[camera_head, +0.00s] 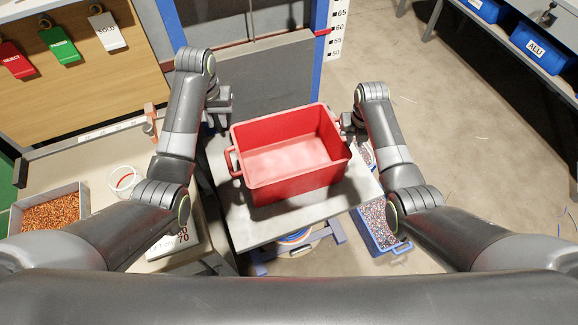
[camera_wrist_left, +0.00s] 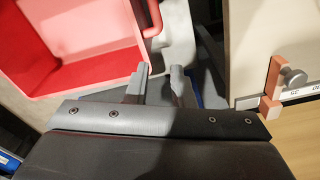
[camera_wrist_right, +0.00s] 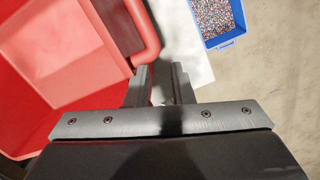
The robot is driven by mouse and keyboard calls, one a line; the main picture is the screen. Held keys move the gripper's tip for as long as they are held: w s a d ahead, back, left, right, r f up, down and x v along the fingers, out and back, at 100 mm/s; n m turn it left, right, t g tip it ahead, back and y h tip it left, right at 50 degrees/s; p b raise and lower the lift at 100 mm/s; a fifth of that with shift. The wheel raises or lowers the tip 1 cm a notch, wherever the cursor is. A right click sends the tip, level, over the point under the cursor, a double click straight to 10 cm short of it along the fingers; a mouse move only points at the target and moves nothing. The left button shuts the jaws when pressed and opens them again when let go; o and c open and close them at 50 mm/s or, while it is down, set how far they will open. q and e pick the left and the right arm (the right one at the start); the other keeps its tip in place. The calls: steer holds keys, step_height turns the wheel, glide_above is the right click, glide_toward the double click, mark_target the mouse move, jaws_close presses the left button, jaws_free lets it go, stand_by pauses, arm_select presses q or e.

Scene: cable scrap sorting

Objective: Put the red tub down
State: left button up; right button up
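The red tub (camera_head: 290,183) is empty and upright, and appears to rest on a light grey platform (camera_head: 262,232). Its left handle (camera_head: 232,162) is free of any gripper. My left gripper (camera_head: 222,103) is at the tub's back left corner, beside the wall. In the left wrist view its fingers (camera_wrist_left: 160,86) are apart with nothing between them, and a red handle (camera_wrist_left: 152,18) lies beyond the tips. My right gripper (camera_head: 349,124) is at the tub's right side. In the right wrist view its fingers (camera_wrist_right: 160,86) are apart and empty, close to the right handle (camera_wrist_right: 146,35).
A blue bin of mixed granules (camera_head: 376,229) stands on the floor below right. A tray of copper-coloured granules (camera_head: 50,211) and a white ring (camera_head: 123,178) lie on the left bench. An orange clamp (camera_head: 151,122) sits at that bench's edge. A grey panel stands behind the platform.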

arm_select(q)
steer(key=shift+r, duration=0.95)
arm_select(e)
step_height(320, 180, up, 12)
steer(key=shift+s, duration=0.4)
steer(key=shift+f, duration=0.1)
